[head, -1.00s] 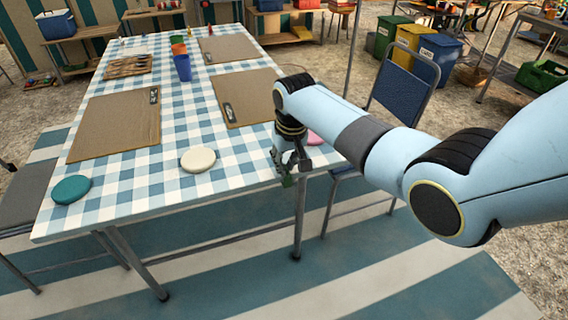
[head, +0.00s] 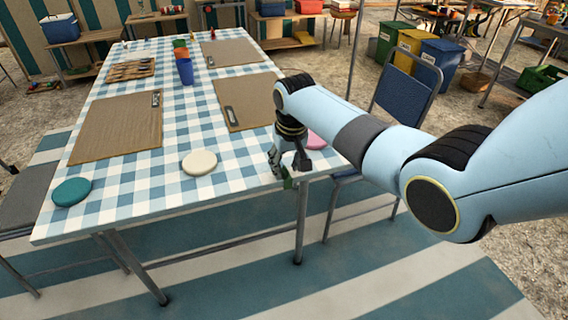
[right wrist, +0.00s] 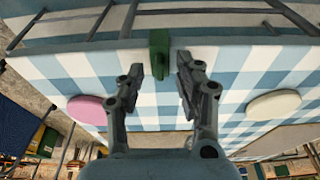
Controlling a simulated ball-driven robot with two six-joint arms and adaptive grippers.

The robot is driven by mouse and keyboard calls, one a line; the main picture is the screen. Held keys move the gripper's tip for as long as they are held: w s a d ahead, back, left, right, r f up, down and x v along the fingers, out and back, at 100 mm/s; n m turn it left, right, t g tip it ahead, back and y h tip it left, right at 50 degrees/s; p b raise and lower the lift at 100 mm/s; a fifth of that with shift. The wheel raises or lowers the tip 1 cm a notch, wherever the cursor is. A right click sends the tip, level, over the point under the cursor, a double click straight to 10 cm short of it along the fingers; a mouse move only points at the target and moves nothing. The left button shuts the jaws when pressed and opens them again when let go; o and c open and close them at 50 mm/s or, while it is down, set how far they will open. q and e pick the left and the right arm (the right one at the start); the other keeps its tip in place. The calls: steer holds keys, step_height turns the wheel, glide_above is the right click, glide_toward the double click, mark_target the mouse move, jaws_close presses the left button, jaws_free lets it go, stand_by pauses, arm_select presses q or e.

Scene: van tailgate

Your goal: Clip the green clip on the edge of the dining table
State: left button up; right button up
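The dining table (head: 130,195) has a blue-and-white checked top. The green clip (right wrist: 159,50) sits across its near edge in the right wrist view, with part over the checked top and part past the edge. In the head view only a small green bit of the clip (head: 288,183) shows below my gripper, at the near right corner. My right gripper (head: 288,168) is open there, its fingers spread. My left gripper is out of view.
A cream disc (head: 199,162), a teal disc (head: 72,192) and a pink disc (head: 316,140) lie near the table's near end. Brown placemats (head: 118,128) and cups (head: 185,72) are farther back. A blue chair (head: 405,95) stands to the right.

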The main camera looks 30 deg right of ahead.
step_height(320, 180, up, 12)
steer(key=s, duration=0.2)
steer(key=s+a+f+g, duration=0.1)
steer(key=s+f+g, duration=0.4)
steer(key=s+f, duration=2.25)
steer(key=s+f+n+t, duration=0.1)
steer(key=s+f, duration=0.6)
steer(key=s, duration=0.5)
steer(key=s+f+n+t+b, duration=0.1)
steer(key=s+f+n+t, duration=0.1)
steer(key=s+f, duration=0.6)
steer(key=shift+s+a+f+t, duration=0.2)
steer(key=shift+s+t, duration=0.1)
steer(key=shift+s, duration=1.7)
steer(key=shift+w, duration=0.45)
